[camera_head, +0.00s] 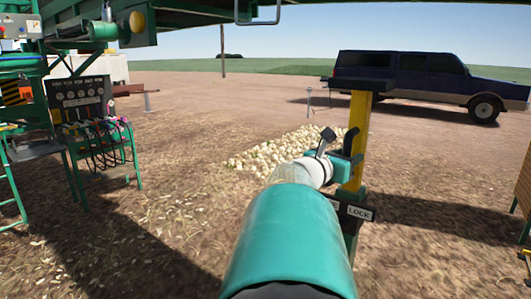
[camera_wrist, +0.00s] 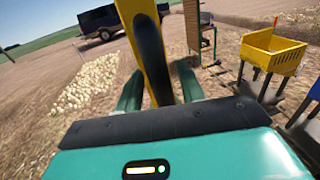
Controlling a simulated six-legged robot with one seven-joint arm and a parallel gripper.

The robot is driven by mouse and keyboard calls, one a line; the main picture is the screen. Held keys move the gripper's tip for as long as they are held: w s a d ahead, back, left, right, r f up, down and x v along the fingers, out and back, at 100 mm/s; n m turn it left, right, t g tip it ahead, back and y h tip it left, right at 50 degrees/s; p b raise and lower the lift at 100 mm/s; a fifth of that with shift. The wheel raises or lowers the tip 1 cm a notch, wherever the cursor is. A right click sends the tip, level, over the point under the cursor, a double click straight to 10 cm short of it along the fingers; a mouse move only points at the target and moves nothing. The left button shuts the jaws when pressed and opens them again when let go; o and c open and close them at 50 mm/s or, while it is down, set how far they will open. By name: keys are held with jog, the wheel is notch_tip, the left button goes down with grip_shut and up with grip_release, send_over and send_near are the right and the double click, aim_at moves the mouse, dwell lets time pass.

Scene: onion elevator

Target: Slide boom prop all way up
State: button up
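The boom prop is an upright yellow post (camera_head: 360,124) with a dark flat top, seen right of centre in the head view. A black handle (camera_head: 350,141) sits on its side, and a LOCK plate (camera_head: 359,213) is lower down. My gripper (camera_head: 344,164) is at the post, level with the handle. In the wrist view, my gripper's green fingers (camera_wrist: 157,88) stand either side of the black handle (camera_wrist: 151,55), with the yellow post (camera_wrist: 132,15) behind it. Whether the fingers press on the handle cannot be told.
A pile of onions (camera_head: 285,150) lies on the ground behind the post. A dark blue truck (camera_head: 400,75) is parked farther back. A control panel with hoses (camera_head: 88,100) stands at left. The wrist view shows a yellow bin (camera_wrist: 272,52) at right.

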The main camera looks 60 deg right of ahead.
jog(key=shift+a+r, duration=0.1)
jog(key=shift+a, duration=0.1)
jog(key=c, duration=0.3)
grip_shut()
notch_tip(320, 180, up, 31)
jog(key=shift+f, duration=0.2)
jog(key=shift+o, duration=1.5)
grip_release()
jog(key=shift+d, duration=0.15)
jog(key=shift+f, duration=0.1)
jog(key=v, duration=1.4)
